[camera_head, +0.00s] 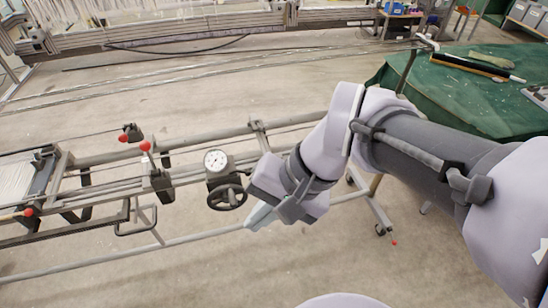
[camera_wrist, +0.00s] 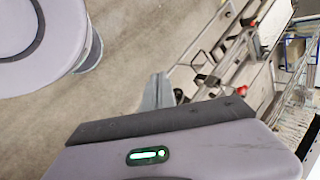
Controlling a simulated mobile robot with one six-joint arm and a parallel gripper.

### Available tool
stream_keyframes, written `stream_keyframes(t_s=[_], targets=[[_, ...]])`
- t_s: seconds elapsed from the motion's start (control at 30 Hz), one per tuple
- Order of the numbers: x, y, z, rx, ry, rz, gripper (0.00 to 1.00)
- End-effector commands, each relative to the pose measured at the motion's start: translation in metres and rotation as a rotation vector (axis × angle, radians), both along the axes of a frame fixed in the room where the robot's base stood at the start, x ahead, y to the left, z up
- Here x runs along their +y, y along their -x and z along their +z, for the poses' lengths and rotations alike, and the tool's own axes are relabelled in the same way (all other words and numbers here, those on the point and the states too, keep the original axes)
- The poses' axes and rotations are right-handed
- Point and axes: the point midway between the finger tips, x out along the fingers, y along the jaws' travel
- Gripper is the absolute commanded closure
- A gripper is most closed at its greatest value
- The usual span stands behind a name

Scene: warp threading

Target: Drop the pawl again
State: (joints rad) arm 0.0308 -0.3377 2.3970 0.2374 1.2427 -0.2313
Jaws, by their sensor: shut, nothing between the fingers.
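My gripper (camera_head: 260,216) is shut and empty, pointing down to the left just right of the black handwheel (camera_head: 228,197). It is apart from the wheel as far as I can tell. In the wrist view the closed fingers (camera_wrist: 157,92) show against the floor and frame. Red-knobbed levers stand on the frame left of the wheel: one on a dark block (camera_head: 145,147), one behind it (camera_head: 124,138), one at the far left (camera_head: 29,212). Which part is the pawl, and whether it is up or down, I cannot tell.
A round white dial (camera_head: 216,160) sits above the handwheel. Long metal rails (camera_head: 200,132) run across the frame. A green-covered table (camera_head: 470,100) stands at the back right with a rod and tools on it. The floor (camera_head: 250,265) in front is clear.

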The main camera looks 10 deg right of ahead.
Motion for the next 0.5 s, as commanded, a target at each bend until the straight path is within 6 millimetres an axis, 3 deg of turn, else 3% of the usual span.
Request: stream_keyframes(t_s=[0.17, 0.3, 0.43, 0.5], targets=[[0.063, -0.048, 0.021, 0.316, -0.395, -0.005, 1.00], [0.093, -0.112, 0.027, 0.470, -0.746, -0.087, 1.00], [0.097, -0.185, 0.010, 0.530, -1.070, -0.237, 1.00], [0.088, -0.223, -0.011, 0.526, -1.232, -0.351, 1.00]])
